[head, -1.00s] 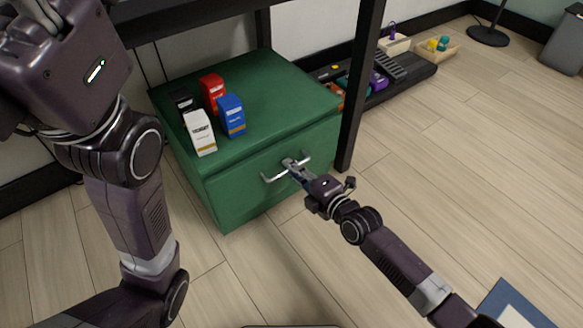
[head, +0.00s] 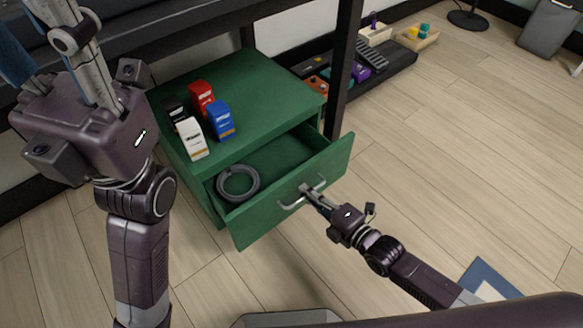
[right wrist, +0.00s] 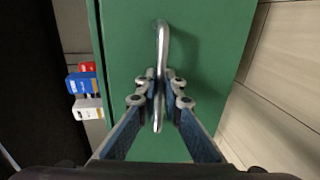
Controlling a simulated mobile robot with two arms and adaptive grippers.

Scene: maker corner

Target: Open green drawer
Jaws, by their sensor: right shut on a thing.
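The green drawer (head: 292,196) is pulled partway out of its green cabinet (head: 262,92). A grey ring-shaped coil (head: 238,183) lies inside it at the left. A silver bar handle (head: 291,206) is on the drawer front; it also shows in the right wrist view (right wrist: 163,40). My right gripper (head: 307,191) is shut on the handle, with its fingers on both sides of the bar in the right wrist view (right wrist: 159,92). My left gripper (head: 85,75) is raised at the upper left, away from the drawer; its fingers point up and I cannot tell whether they are apart.
Red (head: 201,98), blue (head: 221,121), white (head: 191,139) and black (head: 176,112) boxes stand on the cabinet top. A dark table leg (head: 343,70) stands right of the cabinet. A low dark shelf with small items (head: 385,75) lies behind. The floor (head: 440,160) to the right is clear.

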